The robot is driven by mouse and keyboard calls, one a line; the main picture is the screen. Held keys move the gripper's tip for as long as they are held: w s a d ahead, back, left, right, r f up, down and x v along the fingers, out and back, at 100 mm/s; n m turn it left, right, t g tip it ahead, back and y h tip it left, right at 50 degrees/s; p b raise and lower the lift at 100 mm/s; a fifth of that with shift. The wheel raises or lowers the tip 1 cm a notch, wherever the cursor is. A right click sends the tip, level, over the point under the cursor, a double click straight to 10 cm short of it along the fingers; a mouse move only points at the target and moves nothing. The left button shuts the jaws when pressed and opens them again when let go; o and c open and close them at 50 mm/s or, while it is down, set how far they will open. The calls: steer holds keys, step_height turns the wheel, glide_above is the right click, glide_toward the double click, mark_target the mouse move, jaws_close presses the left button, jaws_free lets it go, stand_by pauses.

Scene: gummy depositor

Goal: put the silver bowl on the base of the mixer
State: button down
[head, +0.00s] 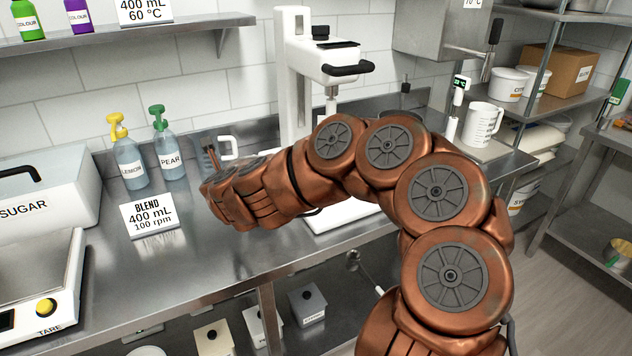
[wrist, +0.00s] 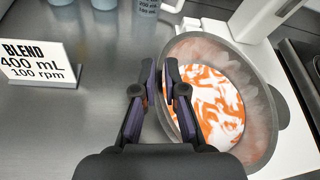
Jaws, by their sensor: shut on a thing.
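The silver bowl shows in the wrist view with its inner wall (wrist: 262,118) around an orange and white swirled mixture. My gripper (wrist: 161,73) is shut on the bowl's left rim. The mixer (head: 295,75) stands against the wall in the head view, with its white base (head: 340,214) partly hidden behind my arm. In the wrist view the white mixer base (wrist: 292,112) shows beyond the bowl's right side, and the bowl overlaps part of it. I cannot tell whether the bowl touches the base. My arm hides the bowl in the head view.
A BLEND sign (head: 150,215), a lemon bottle (head: 129,163) and a pear bottle (head: 168,150) stand left of my arm. A white measuring jug (head: 483,124) stands at right. Steel counter is clear near the sign.

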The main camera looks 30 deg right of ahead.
mark_target(235, 160)
steer(key=w+d+n+y, duration=0.1)
steer(key=w+d+b, duration=0.1)
steer(key=d, duration=0.1)
steer(key=w+d+n+y, duration=0.1)
steer(key=d, duration=0.1)
steer(key=shift+w+d+r+n+y, duration=0.2)
steer(key=shift+w+r+n+y, duration=0.05)
steer(key=shift+w+n+y, duration=0.1)
steer(key=s+d+r+n+y+b, duration=0.1)
steer(key=s+d+n+y+b, duration=0.4)
steer(key=d, duration=1)
steer(key=s+d+r+n+g+y+p, duration=0.2)
steer(key=s+d+r+n+y+p, duration=0.15)
steer(key=s+r+p, duration=0.35)
step_height(235, 160, down, 11)
steer(key=p, duration=0.2)
steer(key=shift+w+d+p, duration=0.3)
steer(key=shift+d+p, duration=0.05)
steer(key=shift+p, duration=0.05)
steer(key=c, duration=1.2)
jaws_free()
steer(key=shift+c, duration=0.2)
